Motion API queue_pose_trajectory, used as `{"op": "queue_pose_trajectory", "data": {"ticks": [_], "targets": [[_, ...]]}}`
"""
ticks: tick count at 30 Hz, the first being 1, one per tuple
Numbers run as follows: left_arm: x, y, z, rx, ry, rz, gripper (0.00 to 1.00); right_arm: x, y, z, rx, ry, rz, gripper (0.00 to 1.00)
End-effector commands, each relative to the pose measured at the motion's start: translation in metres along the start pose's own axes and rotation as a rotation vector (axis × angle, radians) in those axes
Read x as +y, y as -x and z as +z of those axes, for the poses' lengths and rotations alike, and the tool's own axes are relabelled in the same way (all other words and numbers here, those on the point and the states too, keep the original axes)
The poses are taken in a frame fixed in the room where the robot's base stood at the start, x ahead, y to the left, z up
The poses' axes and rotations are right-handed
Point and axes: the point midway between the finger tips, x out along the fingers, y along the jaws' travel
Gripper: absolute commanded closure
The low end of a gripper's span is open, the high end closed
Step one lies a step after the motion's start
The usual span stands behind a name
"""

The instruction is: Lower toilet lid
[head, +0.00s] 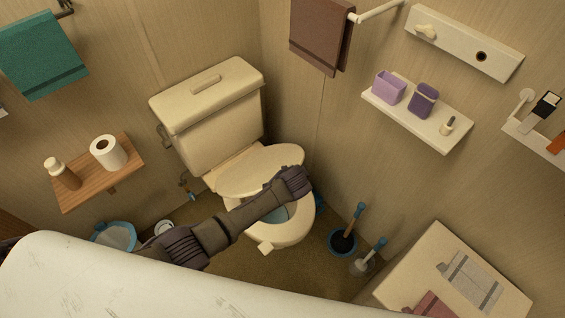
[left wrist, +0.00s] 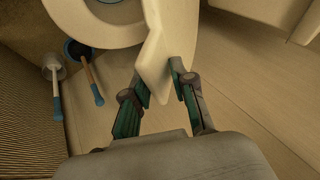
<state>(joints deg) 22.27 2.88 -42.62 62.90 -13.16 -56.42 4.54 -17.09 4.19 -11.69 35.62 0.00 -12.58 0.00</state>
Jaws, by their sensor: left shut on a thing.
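The toilet (head: 212,130) stands in the corner, cream coloured, with its tank against the wall. Its lid (head: 255,170) is partly lowered, tilted above the bowl. The seat ring (head: 296,228) lies on the bowl, and its opening still shows below the lid. My left arm reaches across the bowl, and my left gripper (head: 294,182) is at the lid's right edge. In the left wrist view, the lid (left wrist: 170,35) shows edge-on, with its rim between the two fingers of my left gripper (left wrist: 164,84). The fingers are closed on it. My right gripper is not in view.
A plunger (head: 345,238) and a toilet brush (head: 366,262) stand on the floor right of the bowl. A blue-rimmed bin (head: 115,237) is at the left. A wooden shelf (head: 82,186) holds a paper roll. A white surface (head: 130,275) fills the foreground.

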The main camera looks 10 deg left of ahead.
Motion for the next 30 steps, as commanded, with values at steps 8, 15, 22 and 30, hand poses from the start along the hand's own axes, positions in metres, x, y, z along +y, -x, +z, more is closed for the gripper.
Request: {"op": "queue_pose_trajectory", "data": {"ticks": [8,15,22,30], "targets": [[0.0134,-0.0061,0.0045,-0.005,0.010,0.004,1.00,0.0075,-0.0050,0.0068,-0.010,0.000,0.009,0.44],[0.0127,-0.0064,0.0053,-0.007,0.010,0.003,1.00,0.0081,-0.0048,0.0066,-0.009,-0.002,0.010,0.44],[0.0120,-0.0064,0.0053,-0.007,0.007,0.001,0.62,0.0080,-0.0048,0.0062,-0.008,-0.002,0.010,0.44],[0.0120,-0.0029,0.0032,-0.002,0.004,0.001,0.62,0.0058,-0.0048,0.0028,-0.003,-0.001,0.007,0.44]]}}
